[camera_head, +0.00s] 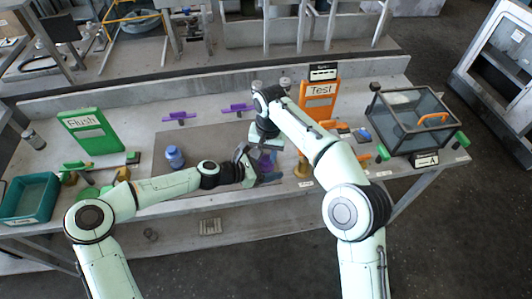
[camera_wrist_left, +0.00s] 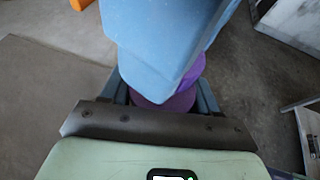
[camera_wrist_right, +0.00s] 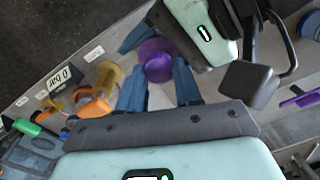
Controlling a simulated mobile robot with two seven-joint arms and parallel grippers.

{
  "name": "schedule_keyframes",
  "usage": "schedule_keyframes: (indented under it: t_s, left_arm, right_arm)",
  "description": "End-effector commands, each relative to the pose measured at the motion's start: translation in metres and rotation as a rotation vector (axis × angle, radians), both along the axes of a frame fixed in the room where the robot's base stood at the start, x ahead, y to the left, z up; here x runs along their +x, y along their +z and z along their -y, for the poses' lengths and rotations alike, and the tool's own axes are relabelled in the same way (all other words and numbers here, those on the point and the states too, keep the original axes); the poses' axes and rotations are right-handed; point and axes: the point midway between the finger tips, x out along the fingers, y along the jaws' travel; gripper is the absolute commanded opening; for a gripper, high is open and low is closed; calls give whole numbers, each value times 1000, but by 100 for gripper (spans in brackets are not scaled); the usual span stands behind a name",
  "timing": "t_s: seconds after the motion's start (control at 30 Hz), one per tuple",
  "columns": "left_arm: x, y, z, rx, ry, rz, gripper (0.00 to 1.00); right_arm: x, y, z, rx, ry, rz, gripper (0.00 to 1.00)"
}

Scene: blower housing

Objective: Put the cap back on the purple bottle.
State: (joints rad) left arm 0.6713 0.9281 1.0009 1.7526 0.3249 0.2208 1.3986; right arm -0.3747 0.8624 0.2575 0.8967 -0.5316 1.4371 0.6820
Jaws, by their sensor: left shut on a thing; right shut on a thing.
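The purple bottle (camera_wrist_left: 165,104) is between the fingers of my left gripper (camera_head: 254,168), which is shut on it. My right gripper (camera_head: 266,144) is directly above and shut on a purple piece, which I take to be the cap (camera_wrist_right: 155,60). In the right wrist view the round purple top sits between my right fingers, with my left fingers around it farther off. In the left wrist view a blue finger covers much of the purple parts (camera_wrist_left: 192,72). I cannot tell whether cap and bottle touch.
A blue bottle (camera_head: 175,157) stands on the table left of my grippers. A brass-coloured part (camera_head: 302,167) stands close on the right. A green sign (camera_head: 90,132), an orange Test sign (camera_head: 319,98), purple holders (camera_head: 180,117) and a clear box (camera_head: 412,117) stand around.

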Motion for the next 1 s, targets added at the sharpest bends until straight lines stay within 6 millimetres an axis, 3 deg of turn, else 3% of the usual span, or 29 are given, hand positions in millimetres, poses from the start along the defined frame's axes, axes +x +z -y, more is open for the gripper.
schedule_keyframes:
  t_s: [1.0]
  left_arm:
    - [0, 6, 4, -2, -9, 11, 5]
  right_arm:
    - [-1, -20, 1, -8, 1, -10, 6]
